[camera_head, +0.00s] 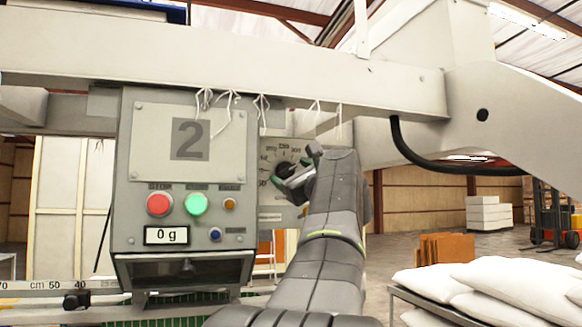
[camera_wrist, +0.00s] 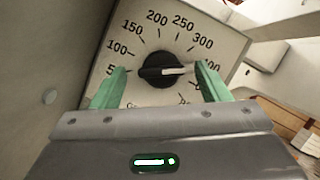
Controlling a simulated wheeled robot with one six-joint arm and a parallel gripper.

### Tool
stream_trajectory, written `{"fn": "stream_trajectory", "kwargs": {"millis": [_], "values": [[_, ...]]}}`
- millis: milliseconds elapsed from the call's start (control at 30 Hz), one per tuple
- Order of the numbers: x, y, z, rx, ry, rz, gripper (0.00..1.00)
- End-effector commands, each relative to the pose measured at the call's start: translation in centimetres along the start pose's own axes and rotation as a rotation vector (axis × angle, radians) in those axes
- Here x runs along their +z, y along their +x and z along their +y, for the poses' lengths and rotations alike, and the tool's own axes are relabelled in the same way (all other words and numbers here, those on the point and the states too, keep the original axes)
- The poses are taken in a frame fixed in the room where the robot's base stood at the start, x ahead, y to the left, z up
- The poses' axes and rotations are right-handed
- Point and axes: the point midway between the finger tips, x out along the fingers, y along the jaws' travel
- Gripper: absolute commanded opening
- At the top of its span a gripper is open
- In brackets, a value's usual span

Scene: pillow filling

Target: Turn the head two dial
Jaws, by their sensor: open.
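The head two dial is a black round knob (camera_wrist: 165,70) on a pale plate (camera_wrist: 205,30) with printed numbers. The white line on the knob points right, toward a number partly covered by a finger. My gripper (camera_wrist: 160,75) is open, with one green finger on each side of the knob; I cannot tell whether they touch it. In the head view the knob (camera_head: 286,169) shows partly behind my gripper (camera_head: 293,183). The grey panel marked "2" (camera_head: 190,139) is left of the dial.
The panel carries a red button (camera_head: 159,204), a green button (camera_head: 196,204), small orange and blue buttons, and a display (camera_head: 167,236) reading 0 g. A beam (camera_head: 230,60) runs above my arm. White pillows (camera_head: 510,285) lie on a rack at lower right.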

Motion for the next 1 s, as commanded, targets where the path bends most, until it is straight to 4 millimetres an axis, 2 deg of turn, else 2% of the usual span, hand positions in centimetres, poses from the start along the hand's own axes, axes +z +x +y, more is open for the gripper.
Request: {"fn": "stream_trajectory", "kwargs": {"millis": [367,600,1000], "values": [[-0.07,0.63,0.01,-0.001,0.0,0.001,0.69],[-0.07,0.61,0.01,-0.001,0.0,0.001,0.24],[-0.1,0.61,-0.11,0.025,-0.064,0.002,0.24]]}}
